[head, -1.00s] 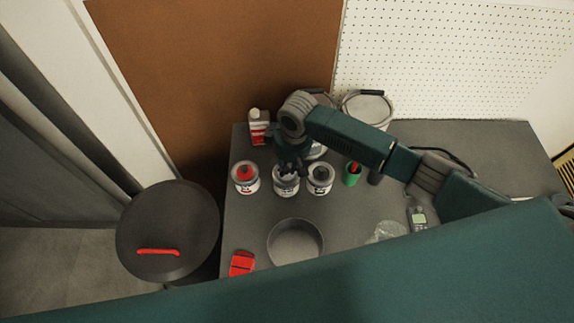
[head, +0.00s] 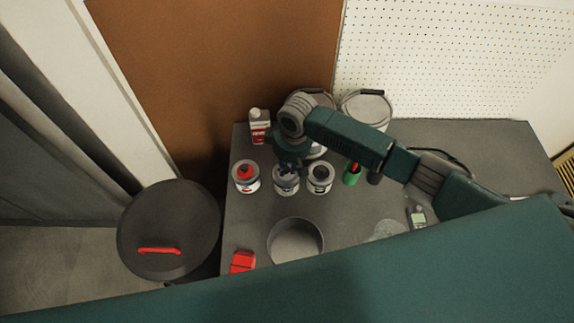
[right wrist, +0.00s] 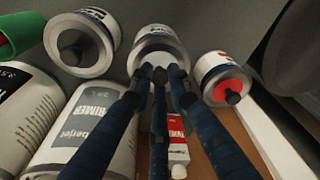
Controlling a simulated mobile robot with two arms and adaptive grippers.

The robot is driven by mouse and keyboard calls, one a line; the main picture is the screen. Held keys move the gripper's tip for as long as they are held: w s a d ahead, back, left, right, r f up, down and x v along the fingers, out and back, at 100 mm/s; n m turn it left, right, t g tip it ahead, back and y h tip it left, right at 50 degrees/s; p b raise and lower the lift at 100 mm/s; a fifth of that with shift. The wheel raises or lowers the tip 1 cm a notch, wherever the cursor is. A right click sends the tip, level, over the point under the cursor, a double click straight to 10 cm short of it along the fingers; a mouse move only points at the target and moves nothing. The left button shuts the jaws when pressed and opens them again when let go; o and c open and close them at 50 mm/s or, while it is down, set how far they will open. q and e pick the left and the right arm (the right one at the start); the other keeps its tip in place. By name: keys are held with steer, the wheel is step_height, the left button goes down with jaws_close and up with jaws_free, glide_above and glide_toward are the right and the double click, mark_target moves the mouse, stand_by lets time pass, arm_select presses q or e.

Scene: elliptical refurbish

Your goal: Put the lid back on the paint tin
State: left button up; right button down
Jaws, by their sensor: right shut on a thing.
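Three small paint tins stand in a row on the grey table. My right gripper (head: 288,168) points down over the middle tin (head: 286,187). In the right wrist view its dark blue fingers (right wrist: 161,78) close together at the top of that middle tin (right wrist: 156,42). They are shut on what looks like its lid, mostly hidden by the fingers; I cannot tell whether the lid is seated on the rim. The left tin (head: 246,185) has a red top with a dark knob, and the right tin (head: 320,186) a grey top with a dark knob. My left gripper is not in view.
A red-and-white bottle (head: 258,128) stands behind the left tin. Large buckets (head: 367,108) stand at the back. A green cup (head: 352,175) is to the right. A round grey pan (head: 296,222) and a red block (head: 242,261) lie in front. A dark round stool (head: 170,215) is left of the table.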

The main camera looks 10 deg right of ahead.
steer(key=shift+p, duration=0.35)
stand_by(0.6)
steer(key=c, duration=1.1)
jaws_free()
step_height(320, 180, up, 5)
steer(key=p, duration=0.5)
steer(key=shift+f, duration=0.15)
steer(key=shift+r+p, duration=0.5)
steer(key=shift+r, duration=0.65)
jaws_close()
